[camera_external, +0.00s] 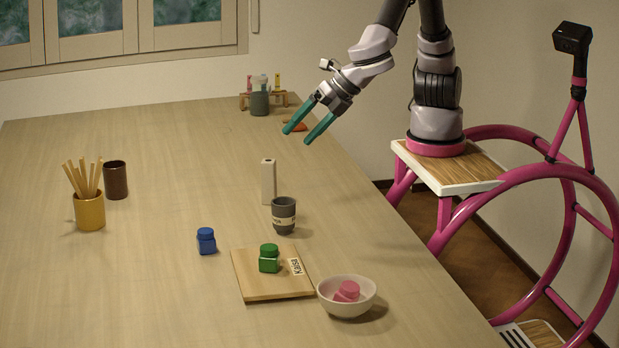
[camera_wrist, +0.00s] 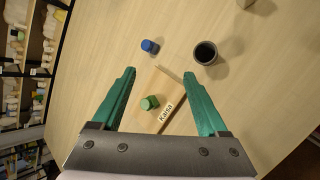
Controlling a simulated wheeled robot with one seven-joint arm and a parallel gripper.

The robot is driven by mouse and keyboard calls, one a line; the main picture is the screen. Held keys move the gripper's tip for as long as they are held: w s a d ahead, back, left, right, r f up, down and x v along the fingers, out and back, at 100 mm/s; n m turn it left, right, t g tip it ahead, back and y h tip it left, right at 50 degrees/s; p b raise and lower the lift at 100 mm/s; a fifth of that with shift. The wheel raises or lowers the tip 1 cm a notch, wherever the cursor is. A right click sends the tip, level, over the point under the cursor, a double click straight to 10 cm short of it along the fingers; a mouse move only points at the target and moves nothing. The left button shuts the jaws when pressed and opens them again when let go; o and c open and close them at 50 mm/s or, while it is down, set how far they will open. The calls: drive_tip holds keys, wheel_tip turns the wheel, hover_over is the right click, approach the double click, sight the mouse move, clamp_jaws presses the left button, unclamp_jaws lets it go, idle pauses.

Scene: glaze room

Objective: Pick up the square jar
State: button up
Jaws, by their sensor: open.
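Three small lidded jars are in view. A green jar (camera_external: 269,259) with a square-looking body stands on a wooden board (camera_external: 250,290); it also shows in the wrist view (camera_wrist: 149,103). A blue jar (camera_external: 206,241) stands on the bare table left of the board, and in the wrist view (camera_wrist: 149,46). A pink jar (camera_external: 347,292) lies tilted in a white bowl (camera_external: 337,308). The exact body shapes of the blue and pink jars are hard to tell. My gripper (camera_external: 297,136) is open and empty, high above the far right part of the table, well away from the jars.
A dark grey cup (camera_external: 284,216) and a pale upright block (camera_external: 268,182) stand behind the board. A yellow pot of sticks (camera_external: 90,212) and a brown cup (camera_external: 115,180) are at left. A small rack (camera_external: 262,101) is at the back. The table's left middle is clear.

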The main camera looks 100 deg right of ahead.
drive_tip(key=s+a+f+n+t+y, duration=0.1)
drive_tip(key=s+a+f+n, duration=0.15)
drive_tip(key=a, duration=0.35)
drive_tip(key=s+a+f+n+t, duration=0.1)
drive_tip(key=a+f+n, duration=0.3)
drive_tip(key=a, duration=0.3)
drive_tip(key=s+a+f+n+t+y, duration=0.1)
drive_tip(key=a+f+n, duration=0.2)
drive_tip(key=a, duration=0.3)
drive_tip(key=n+t+y, duration=0.1)
drive_tip(key=n+y, duration=0.2)
drive_tip(key=n, duration=0.4)
approach(355, 284)
drive_tip(key=x, duration=0.9)
drive_tip(key=shift+w+f, duration=0.15)
drive_tip(key=shift+w, duration=0.1)
clamp_jaws()
